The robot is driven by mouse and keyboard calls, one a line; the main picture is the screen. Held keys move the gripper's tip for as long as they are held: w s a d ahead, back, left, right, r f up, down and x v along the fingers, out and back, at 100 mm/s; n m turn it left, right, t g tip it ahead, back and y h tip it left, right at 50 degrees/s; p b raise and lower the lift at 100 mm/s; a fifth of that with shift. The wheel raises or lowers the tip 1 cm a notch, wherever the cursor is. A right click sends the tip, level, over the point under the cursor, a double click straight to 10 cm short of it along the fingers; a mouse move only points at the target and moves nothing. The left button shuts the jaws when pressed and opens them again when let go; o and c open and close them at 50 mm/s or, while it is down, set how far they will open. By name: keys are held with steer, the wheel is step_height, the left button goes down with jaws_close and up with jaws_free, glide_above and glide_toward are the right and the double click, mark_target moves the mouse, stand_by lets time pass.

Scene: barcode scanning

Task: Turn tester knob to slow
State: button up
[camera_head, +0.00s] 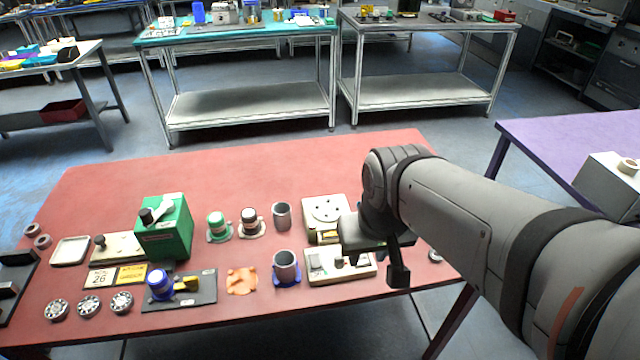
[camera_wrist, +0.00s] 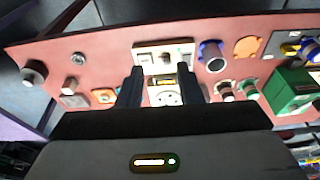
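A low white box with a dark upright knob (camera_head: 338,262) lies near the table's front edge; I take this box (camera_head: 350,278) as the tester, but its markings are too small to read. In the wrist view the white box (camera_wrist: 144,47) lies ahead of the fingertips, roughly centred between them. My gripper (camera_wrist: 160,70) is open, with its two dark fingers apart and nothing seen between them. In the head view my gripper (camera_head: 375,245) hangs just right of and above the box. The knob's setting cannot be told.
A white round-faced device (camera_head: 325,209) sits behind the box. A green box (camera_head: 165,228) stands further left. The back of the red table (camera_head: 240,172) is clear.

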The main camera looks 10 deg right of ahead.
steer(key=w+f+m+g+y+b, duration=0.2)
steer(key=w+f+m+b, duration=0.4)
steer(key=w+m, duration=0.15)
steer(key=m+y+b, duration=0.3)
steer(key=m+b, duration=0.1)
steer(key=m, duration=0.6)
glide_toward(339, 257)
steer(key=f, duration=0.1)
steer(key=shift+g, duration=0.4)
steer(key=x, duration=0.7)
steer(key=shift+w+a+f+b, duration=0.2)
steer(key=shift+w+a+b, duration=0.1)
steer(key=shift+w+b, duration=0.1)
jaws_close()
